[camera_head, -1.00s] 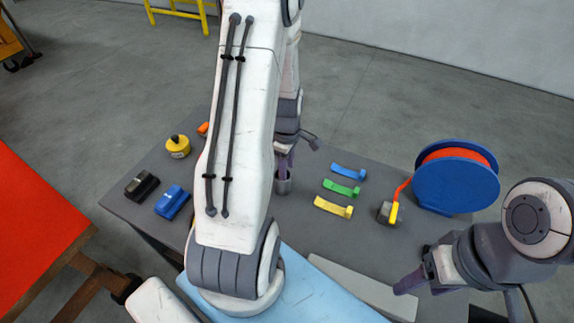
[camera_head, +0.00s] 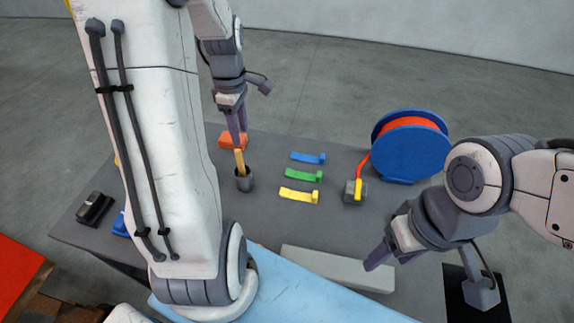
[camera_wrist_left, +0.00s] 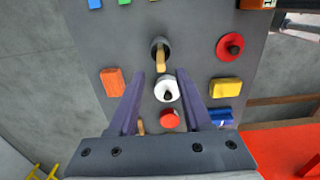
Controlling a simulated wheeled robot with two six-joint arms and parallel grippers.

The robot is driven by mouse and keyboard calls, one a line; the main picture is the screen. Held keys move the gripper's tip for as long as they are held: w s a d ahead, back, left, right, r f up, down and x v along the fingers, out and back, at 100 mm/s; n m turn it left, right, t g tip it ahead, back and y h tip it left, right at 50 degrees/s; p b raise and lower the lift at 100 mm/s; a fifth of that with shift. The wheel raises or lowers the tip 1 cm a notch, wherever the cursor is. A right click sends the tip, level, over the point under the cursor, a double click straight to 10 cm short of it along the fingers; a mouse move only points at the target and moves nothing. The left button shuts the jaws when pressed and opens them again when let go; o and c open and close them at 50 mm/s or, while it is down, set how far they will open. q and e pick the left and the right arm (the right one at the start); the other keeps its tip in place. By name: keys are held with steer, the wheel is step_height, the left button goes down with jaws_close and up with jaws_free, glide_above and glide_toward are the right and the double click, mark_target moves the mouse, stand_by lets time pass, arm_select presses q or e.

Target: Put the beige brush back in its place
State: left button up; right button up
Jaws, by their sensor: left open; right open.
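The beige brush (camera_head: 239,162) stands with its handle up in a small dark grey cup (camera_head: 244,183) on the table; its lower end is hidden in the cup. The cup (camera_wrist_left: 160,43) and the beige handle (camera_wrist_left: 160,62) also show in the left wrist view, ahead of the fingers. My left gripper (camera_head: 238,139) is open, above the brush and apart from the cup. Its open fingers show in the left wrist view (camera_wrist_left: 158,82) with nothing held between them. My right gripper (camera_head: 377,258) is open and empty above the near right of the table.
An orange block (camera_head: 230,141) lies behind the cup. Blue (camera_head: 308,158), green (camera_head: 304,176) and yellow (camera_head: 299,195) pieces lie right of it. A blue reel (camera_head: 411,150) stands at the right. In the left wrist view, white (camera_wrist_left: 166,91) and red (camera_wrist_left: 169,119) round objects lie near the fingers.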

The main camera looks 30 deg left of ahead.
arm_select(q)
steer(key=s+d+r+m, duration=0.25)
steer(key=d+m, duration=0.85)
steer(key=d, duration=0.6)
steer(key=s+d+r+m+h, duration=0.1)
steer(key=s+d+m, duration=1.1)
steer(key=m, duration=0.5)
steer(key=shift+s+d+r, duration=0.15)
steer(key=shift+s+d, duration=0.1)
steer(key=shift+s, duration=0.85)
